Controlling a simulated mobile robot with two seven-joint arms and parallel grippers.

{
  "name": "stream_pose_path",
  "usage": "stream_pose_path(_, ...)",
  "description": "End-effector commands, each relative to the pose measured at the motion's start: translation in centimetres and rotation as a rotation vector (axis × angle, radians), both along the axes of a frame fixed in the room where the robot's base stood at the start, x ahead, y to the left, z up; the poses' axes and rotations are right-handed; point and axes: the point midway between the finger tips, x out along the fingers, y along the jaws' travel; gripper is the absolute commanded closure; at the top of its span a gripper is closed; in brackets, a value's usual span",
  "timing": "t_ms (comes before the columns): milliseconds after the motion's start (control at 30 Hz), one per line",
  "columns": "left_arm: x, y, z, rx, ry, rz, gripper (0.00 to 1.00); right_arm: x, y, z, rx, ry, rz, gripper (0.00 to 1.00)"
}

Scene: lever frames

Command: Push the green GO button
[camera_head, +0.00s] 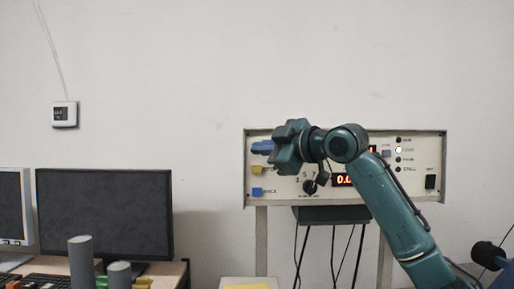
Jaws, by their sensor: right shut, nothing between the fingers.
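The control panel (415,185) is a pale box mounted on a stand against the wall. I cannot make out the green GO button on it; my right arm and gripper cover part of the panel's face. My right gripper (284,150) is teal, shut and empty, in front of the panel's upper left part. I cannot tell whether it touches the panel. My left gripper is not in view.
The panel also carries a black knob (310,187), a red digital display (343,181), a black switch (430,181) and several indicator lamps, one lit white (398,150). Monitors (105,212) and grey cylinders (81,262) stand at lower left. Cables hang below the panel.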

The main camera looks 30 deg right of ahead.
Motion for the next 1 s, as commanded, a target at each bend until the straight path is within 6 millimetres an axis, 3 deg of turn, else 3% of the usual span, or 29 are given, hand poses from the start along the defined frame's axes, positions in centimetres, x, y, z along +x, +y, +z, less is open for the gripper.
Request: stream_pose_path(1000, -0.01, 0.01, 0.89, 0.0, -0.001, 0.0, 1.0, 0.7, -0.35, 0.01, 0.0, 0.0, 0.0, 1.0)
